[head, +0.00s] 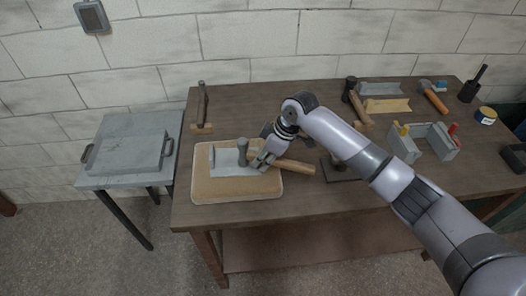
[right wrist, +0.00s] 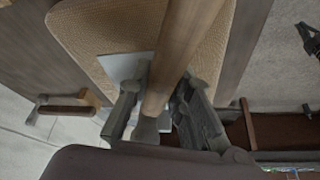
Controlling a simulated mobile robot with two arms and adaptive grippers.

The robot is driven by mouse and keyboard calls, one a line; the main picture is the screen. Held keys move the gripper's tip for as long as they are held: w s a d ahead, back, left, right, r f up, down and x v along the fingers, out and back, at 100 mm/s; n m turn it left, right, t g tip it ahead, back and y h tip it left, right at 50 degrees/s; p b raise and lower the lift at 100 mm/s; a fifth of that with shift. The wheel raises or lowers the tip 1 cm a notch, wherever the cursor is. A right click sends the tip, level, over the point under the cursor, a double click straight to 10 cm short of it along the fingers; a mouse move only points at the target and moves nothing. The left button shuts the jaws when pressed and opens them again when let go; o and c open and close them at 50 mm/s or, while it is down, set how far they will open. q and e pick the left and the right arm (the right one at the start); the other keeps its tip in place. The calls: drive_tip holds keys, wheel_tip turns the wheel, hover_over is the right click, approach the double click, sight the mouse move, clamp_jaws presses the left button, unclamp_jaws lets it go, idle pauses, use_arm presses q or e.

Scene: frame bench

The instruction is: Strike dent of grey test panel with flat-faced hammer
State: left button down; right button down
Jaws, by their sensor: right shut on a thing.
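The grey test panel (head: 222,158) lies on a tan pad (head: 235,190) at the bench's left front; a corner shows in the right wrist view (right wrist: 122,66). My right gripper (head: 262,160) is shut on the wooden handle (head: 297,167) of a hammer, close to its grey head (head: 242,149). In the right wrist view the handle (right wrist: 182,40) runs between the fingers (right wrist: 155,100). The head is at or over the panel's right part; I cannot tell whether it touches. The dent is not discernible. My left gripper is out of view.
Another hammer (head: 202,105) stands at the back left. A dark-headed hammer (head: 357,102), an orange-handled hammer (head: 433,98) and a grey frame with yellow and red parts (head: 424,143) are on the right. A dark block (head: 333,171) lies near the handle. A side table (head: 100,182) stands left.

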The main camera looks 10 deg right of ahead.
wheel_tip(320, 180, up, 8)
drive_tip(key=p, duration=0.7)
drive_tip(key=shift+r, duration=0.15)
drive_tip(key=shift+w, duration=0.1)
drive_tip(key=shift+f, duration=0.25)
drive_tip(key=shift+a+f+b, duration=0.1)
drive_tip(key=shift+f+b, duration=0.45)
drive_tip(key=shift+f, duration=0.95)
drive_tip(key=shift+p, duration=0.35)
